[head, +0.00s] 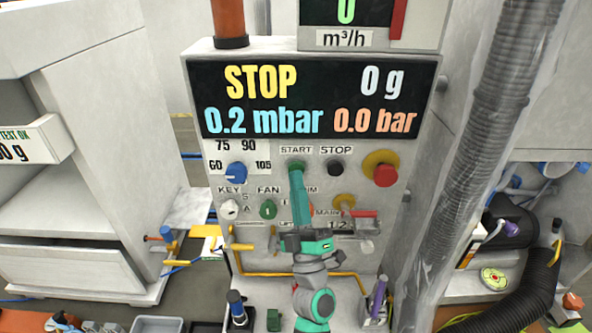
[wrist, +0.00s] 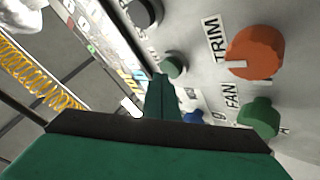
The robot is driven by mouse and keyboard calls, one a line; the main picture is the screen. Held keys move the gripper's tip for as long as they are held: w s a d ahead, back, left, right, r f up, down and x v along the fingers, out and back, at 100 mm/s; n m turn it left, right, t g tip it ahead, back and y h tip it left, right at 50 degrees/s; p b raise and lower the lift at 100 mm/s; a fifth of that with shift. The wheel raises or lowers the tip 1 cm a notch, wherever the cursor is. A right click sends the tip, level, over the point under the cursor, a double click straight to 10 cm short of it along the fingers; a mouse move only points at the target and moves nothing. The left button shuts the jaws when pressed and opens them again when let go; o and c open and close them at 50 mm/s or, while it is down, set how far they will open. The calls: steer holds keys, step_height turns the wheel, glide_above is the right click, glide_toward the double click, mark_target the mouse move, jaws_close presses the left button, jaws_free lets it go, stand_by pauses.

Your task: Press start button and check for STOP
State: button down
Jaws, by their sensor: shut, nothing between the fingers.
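The panel display (head: 315,98) reads STOP in yellow, with 0 g, 0.2 mbar and 0.0 bar. Below it, a green button under the START label (head: 296,150) is mostly covered by my gripper (head: 296,174) in the head view. The wrist view shows a green button (wrist: 172,65) just beyond the tips of my gripper (wrist: 161,80). My gripper is shut and empty, its tips at or very near the button; I cannot tell if they touch. The black STOP button (head: 335,168) sits just right of START.
A red emergency knob (head: 385,175) on a yellow base is right of STOP. A blue dial (head: 236,173) and the green FAN knob (head: 267,209) are left; the orange TRIM knob (wrist: 255,53) shows in the wrist view. A grey ribbed hose (head: 480,130) runs along the right.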

steer(key=shift+w, duration=0.5)
stand_by(0.6)
steer(key=shift+s, duration=0.15)
steer(key=shift+s+d, duration=0.1)
steer(key=shift+s, duration=0.65)
steer(key=shift+s, duration=2.5)
steer(key=s+f+m+g+h, duration=0.6)
steer(key=s+f+m, duration=0.5)
steer(key=s+f, duration=1.4)
steer(key=s+f+m+g, duration=0.3)
steer(key=s+f+g, duration=0.2)
steer(key=s, duration=0.5)
steer(key=shift+s+a+f+m, duration=0.2)
steer(key=shift+s+f+m, duration=0.15)
steer(key=shift+f, duration=0.3)
